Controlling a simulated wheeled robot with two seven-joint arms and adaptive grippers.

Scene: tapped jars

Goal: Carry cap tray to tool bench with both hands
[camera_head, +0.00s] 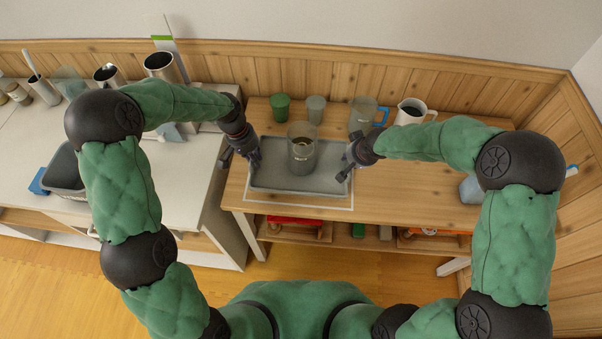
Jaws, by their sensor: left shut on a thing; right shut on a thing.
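The cap tray (300,188) is a shallow grey tray, seen over the wooden tool bench (420,180). A clear jar (302,150) with grey and dark contents stands upright in it. My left gripper (246,163) is shut on the tray's left end. My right gripper (348,164) is shut on its right end. The tray looks level and lies within a white outline on the bench top. I cannot tell whether it touches the wood or hovers slightly. The fingertips are partly hidden against the tray's rims.
A green cup (280,107), a grey cup (316,109), a clear jar (362,118) and a metal pitcher (410,112) stand along the bench's back. A white counter (185,185) adjoins at left, with a dark grey bin (66,172). The bench's right half has free room.

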